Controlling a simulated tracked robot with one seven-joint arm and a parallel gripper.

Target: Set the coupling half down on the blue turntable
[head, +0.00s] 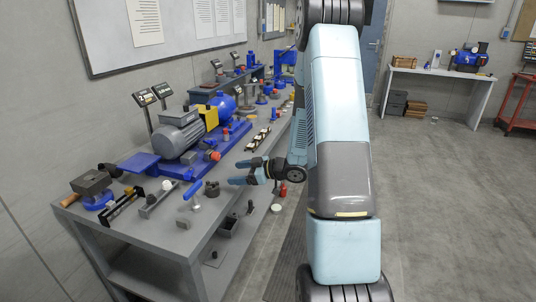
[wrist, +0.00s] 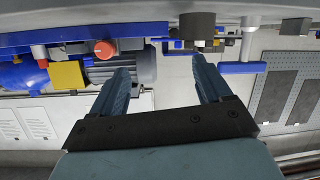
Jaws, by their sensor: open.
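A short dark grey round piece, apparently the coupling half (head: 212,188), stands on the grey workbench (head: 222,212) near its front edge. It looks like the dark cylinder (wrist: 197,28) in the wrist view, which appears inverted. My gripper (head: 240,172) is open and empty above the bench front, to the right of this piece. In the wrist view the jaws (wrist: 160,65) are spread wide with nothing between them. I cannot surely pick out the blue turntable; a small round blue piece (head: 262,99) stands farther along the bench.
A blue T-handled tool (head: 192,194) stands just left of the dark piece. A grey motor (head: 180,136) on a blue base fills the bench behind. A grey block on a blue foot (head: 98,202) is at the near left.

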